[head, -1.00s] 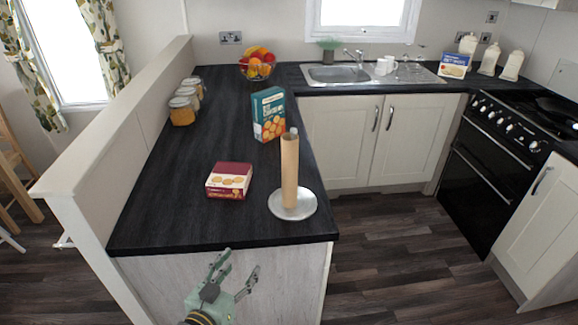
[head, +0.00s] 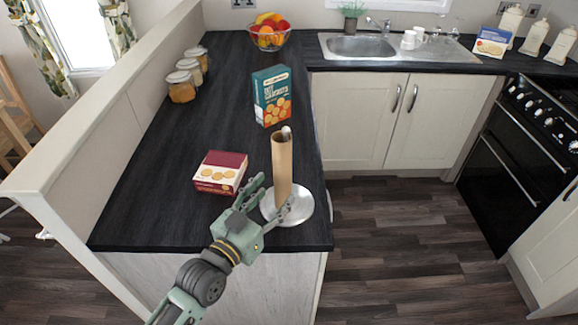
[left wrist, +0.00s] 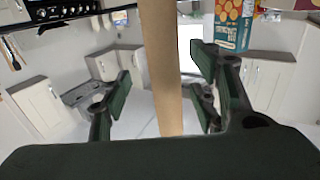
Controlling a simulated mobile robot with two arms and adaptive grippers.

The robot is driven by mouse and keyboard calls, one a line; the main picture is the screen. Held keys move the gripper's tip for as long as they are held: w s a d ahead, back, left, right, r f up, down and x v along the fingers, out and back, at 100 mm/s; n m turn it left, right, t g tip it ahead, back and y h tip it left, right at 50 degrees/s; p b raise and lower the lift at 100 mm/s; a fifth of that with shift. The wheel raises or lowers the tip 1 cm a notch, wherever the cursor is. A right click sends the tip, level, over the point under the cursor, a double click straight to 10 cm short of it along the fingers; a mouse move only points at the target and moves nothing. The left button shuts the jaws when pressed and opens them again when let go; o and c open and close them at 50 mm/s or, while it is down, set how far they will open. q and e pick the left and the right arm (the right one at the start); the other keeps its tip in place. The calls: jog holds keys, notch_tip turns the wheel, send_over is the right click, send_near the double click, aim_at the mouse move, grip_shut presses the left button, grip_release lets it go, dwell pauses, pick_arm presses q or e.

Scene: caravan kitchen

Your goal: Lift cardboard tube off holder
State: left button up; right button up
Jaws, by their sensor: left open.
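The brown cardboard tube (head: 282,165) stands upright on a holder with a round silver base (head: 303,213), near the front right corner of the dark counter. The holder's pale tip shows above the tube's top. My left gripper (head: 272,194) is open, low at the tube, with its fingertips near the tube's lower part. In the left wrist view the tube (left wrist: 161,70) runs upright between the spread fingers (left wrist: 160,95), with gaps on both sides. Its top is out of that view. My right gripper is not in view.
A red and white box (head: 220,172) lies just left of the gripper. A teal cracker box (head: 272,96) stands behind the tube. Jars (head: 182,87) and a fruit bowl (head: 269,36) are farther back. The counter's right edge is close to the holder.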

aim_at(278, 183)
pick_arm(q)
jog(key=shift+w+d+r+p, duration=0.25)
jog(key=shift+w+r+p, duration=0.1)
jog(key=shift+w, duration=0.15)
jog(key=shift+w+d+r+p, duration=0.2)
jog(key=shift+w+r+p, duration=0.1)
jog(key=shift+w, duration=0.2)
jog(key=shift+p+x, duration=0.3)
jog(key=shift+x, duration=0.85)
jog(key=shift+w+d+f, duration=0.1)
jog(key=shift+w, duration=0.25)
jog(key=shift+w+d+f, duration=0.15)
jog(key=shift+w, duration=0.25)
jog(key=c, duration=0.8)
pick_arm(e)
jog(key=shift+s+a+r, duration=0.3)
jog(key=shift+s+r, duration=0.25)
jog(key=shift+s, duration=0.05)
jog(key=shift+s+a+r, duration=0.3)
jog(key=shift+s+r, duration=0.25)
